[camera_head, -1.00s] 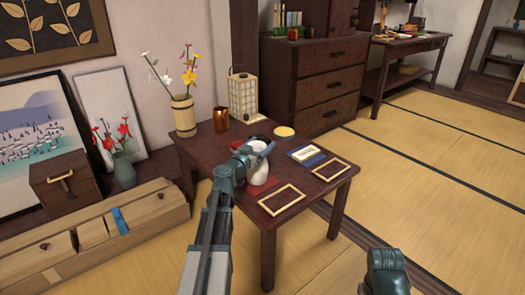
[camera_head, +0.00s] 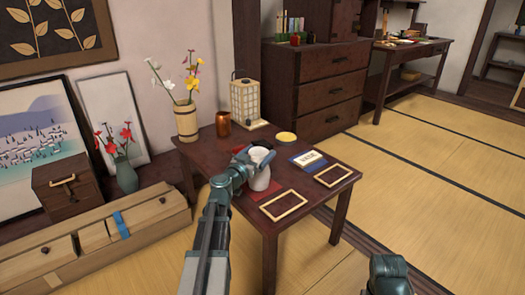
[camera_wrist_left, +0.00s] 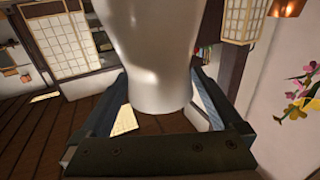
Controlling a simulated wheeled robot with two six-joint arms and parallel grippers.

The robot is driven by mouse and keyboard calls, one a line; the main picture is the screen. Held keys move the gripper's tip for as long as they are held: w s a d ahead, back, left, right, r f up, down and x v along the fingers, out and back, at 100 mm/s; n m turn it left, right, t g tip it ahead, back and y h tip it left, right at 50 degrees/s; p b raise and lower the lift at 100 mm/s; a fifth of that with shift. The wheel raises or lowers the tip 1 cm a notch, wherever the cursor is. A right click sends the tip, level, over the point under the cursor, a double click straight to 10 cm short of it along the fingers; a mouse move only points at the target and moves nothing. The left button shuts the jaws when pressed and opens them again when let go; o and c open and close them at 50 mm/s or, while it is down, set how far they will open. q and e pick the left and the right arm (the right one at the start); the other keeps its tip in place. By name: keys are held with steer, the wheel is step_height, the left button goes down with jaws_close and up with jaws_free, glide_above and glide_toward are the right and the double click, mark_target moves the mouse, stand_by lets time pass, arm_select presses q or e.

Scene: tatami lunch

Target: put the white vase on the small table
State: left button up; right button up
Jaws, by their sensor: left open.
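The white vase (camera_head: 260,179) stands upright on the small table (camera_head: 237,150), at a red mat (camera_head: 274,187) near the table's front left side. My left gripper (camera_head: 260,156) is at the upper part of the vase, with its fingers open on either side of it. In the left wrist view the vase (camera_wrist_left: 158,45) fills the middle between the two fingers of the gripper (camera_wrist_left: 160,95). Its far end is cut off there. Only a teal part of my right arm shows at the bottom of the head view; its gripper is not visible.
The tatami (camera_head: 430,170) to the right is clear.

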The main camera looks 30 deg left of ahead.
arm_select(q)
steer(key=s, duration=0.9)
steer(key=shift+s, duration=0.15)
steer(key=d+f+m+g+h, duration=0.1)
steer(key=d+h, duration=0.1)
steer(key=d, duration=0.3)
steer(key=w+d+f+m+g+h, duration=0.1)
steer(key=d+f, duration=0.1)
steer(key=d, duration=0.3)
steer(key=w+d+f+m+g+h, duration=0.1)
steer(key=d+f+g+h, duration=0.1)
steer(key=d, duration=0.4)
steer(key=shift+f+h, duration=0.25)
steer(key=shift+h, duration=0.05)
steer(key=s+d+f+m+g+h, duration=0.25)
steer(key=d+f+g, duration=0.3)
steer(key=d, duration=0.65)
steer(key=s+d+f+n+g+y, duration=0.1)
steer(key=s+d+f+g+y, duration=0.3)
steer(key=s, duration=0.4)
steer(key=s+d+f+g+y, duration=0.4)
steer(key=s+f+y, duration=0.1)
steer(key=s, duration=0.4)
steer(key=shift+s+d+f+n+g, duration=0.3)
steer(key=shift+d+f+n+g, duration=0.05)
steer(key=shift+f, duration=0.55)
steer(key=shift+y, duration=0.25)
